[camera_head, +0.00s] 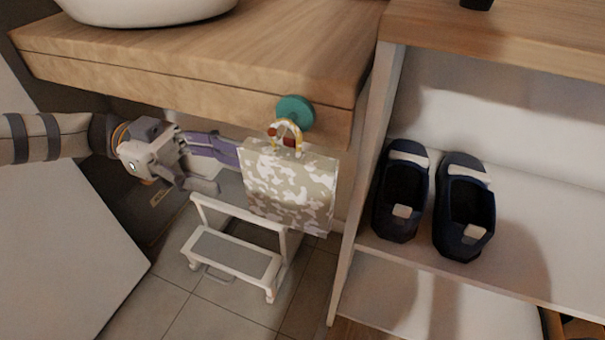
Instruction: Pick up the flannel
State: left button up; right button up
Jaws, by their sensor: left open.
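The flannel (288,185) is a beige and white camouflage-patterned cloth. Nothing shows between the fingers. My right gripper is out of view.
The wooden counter (190,75) with a white basin (145,8) is above my left gripper. A white step stool (232,252) stands on the tiled floor below the flannel. A shelf unit (358,190) holding dark blue shoes (465,208) stands to the right.

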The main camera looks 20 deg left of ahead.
pick_arm(q)
send_near(333, 202)
jog(key=d, duration=0.5)
jog(key=shift+d+f, duration=0.15)
jog(key=shift+d, duration=0.1)
grip_shut()
